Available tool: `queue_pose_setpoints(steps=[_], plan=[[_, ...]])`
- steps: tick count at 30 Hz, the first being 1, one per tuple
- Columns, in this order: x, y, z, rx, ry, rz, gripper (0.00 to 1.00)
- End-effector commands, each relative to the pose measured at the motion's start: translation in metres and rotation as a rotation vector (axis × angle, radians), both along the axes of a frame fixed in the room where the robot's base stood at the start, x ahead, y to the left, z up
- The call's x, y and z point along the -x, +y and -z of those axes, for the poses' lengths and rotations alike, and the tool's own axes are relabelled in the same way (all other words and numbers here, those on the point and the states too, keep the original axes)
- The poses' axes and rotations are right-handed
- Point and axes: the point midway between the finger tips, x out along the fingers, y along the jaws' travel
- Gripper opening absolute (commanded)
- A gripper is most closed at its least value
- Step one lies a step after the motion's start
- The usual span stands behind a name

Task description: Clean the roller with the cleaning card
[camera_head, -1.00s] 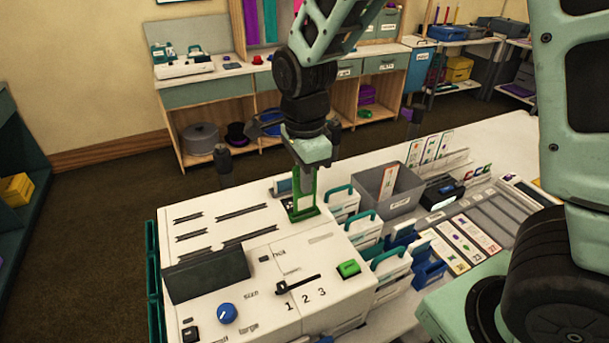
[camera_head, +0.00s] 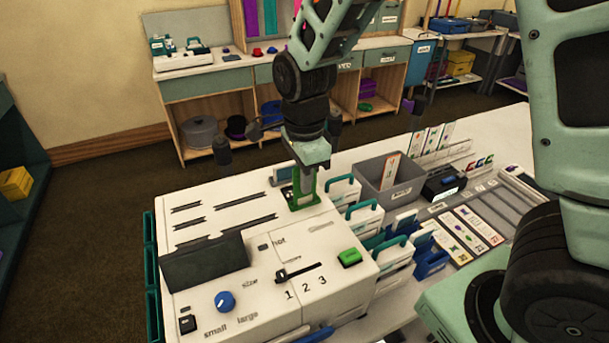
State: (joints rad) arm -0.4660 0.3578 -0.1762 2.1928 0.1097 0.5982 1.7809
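My gripper (camera_head: 305,168) points down over the back right part of the white machine (camera_head: 262,232). Its mint body sits right above a green upright frame (camera_head: 304,203), which stands on or just over the machine's top. I cannot tell whether the fingers are closed on this frame or only beside it. The fingertips are too small and hidden to read. No roller can be made out, and it may be inside the machine. A white card with orange marks (camera_head: 389,170) stands in the grey bin (camera_head: 408,195); I cannot tell whether it is the cleaning card.
The machine has a dark raised panel (camera_head: 205,262), a blue knob (camera_head: 225,301), a slider (camera_head: 298,271) and a green button (camera_head: 349,257). White cases with teal handles (camera_head: 365,219) crowd its right side. More cards (camera_head: 473,227) lie right. A shelf unit (camera_head: 215,92) stands behind.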

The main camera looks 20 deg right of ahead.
Motion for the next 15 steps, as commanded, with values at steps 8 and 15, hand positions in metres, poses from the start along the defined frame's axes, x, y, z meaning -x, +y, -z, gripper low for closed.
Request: queue_pose_setpoints(steps=[8,15], plan=[[0.0,0.0,0.011,0.001,0.001,0.0,0.0],[0.0,0.0,0.019,0.001,0.002,0.0,0.0]])
